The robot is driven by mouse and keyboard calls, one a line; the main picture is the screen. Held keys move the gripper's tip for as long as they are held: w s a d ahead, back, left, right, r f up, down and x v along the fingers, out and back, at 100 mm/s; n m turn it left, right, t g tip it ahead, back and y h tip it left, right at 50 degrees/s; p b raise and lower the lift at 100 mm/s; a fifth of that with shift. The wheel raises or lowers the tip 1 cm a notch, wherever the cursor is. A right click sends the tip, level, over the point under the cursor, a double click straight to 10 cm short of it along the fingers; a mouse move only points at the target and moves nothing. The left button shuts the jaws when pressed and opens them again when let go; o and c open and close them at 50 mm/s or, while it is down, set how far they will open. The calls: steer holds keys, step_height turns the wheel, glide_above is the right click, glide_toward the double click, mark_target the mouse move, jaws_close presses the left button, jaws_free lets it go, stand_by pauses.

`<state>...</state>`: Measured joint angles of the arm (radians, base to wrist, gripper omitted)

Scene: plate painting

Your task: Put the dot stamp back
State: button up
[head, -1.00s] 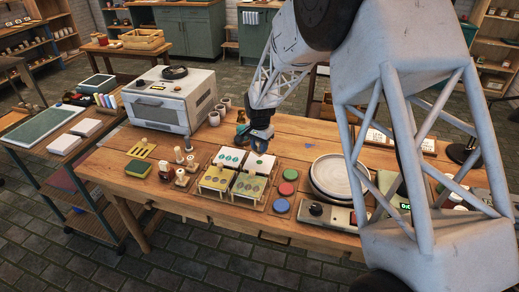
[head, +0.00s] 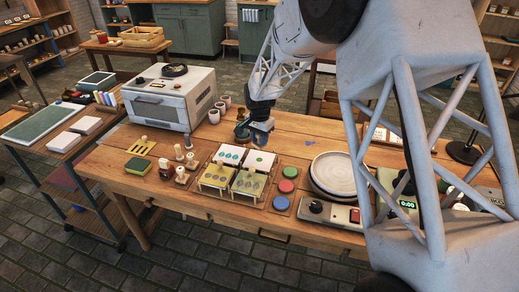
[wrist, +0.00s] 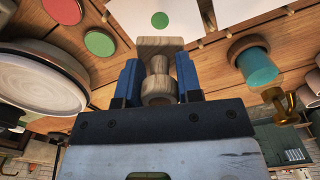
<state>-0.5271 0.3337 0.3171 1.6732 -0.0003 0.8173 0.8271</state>
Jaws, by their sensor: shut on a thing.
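My gripper (wrist: 160,85) is shut on a wooden-handled stamp (wrist: 158,88), held between its blue fingers in the wrist view. The stamp's printing face is hidden, so I cannot tell its pattern. In the head view my gripper (head: 261,126) hangs above the table behind the cards. A white card with a single green dot (head: 260,161) lies below and in front of it; it also shows in the wrist view (wrist: 183,19). A stamp stand (head: 181,173) with several upright stamps is to the left of the cards.
Green, red and blue ink pads (head: 287,186) lie right of the cards, with a round grey plate (head: 337,176) beyond them. A white oven (head: 168,98) stands behind.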

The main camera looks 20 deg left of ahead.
steer(key=w+d+m, duration=0.3)
steer(key=w+d, duration=0.8)
steer(key=d, duration=0.2)
steer(key=shift+w+f, duration=0.25)
steer(key=shift+f, duration=0.1)
steer(key=shift+a+f, duration=0.1)
steer(key=shift+f, duration=3.05)
steer(key=shift+f, duration=1.85)
steer(key=shift+f, duration=0.1)
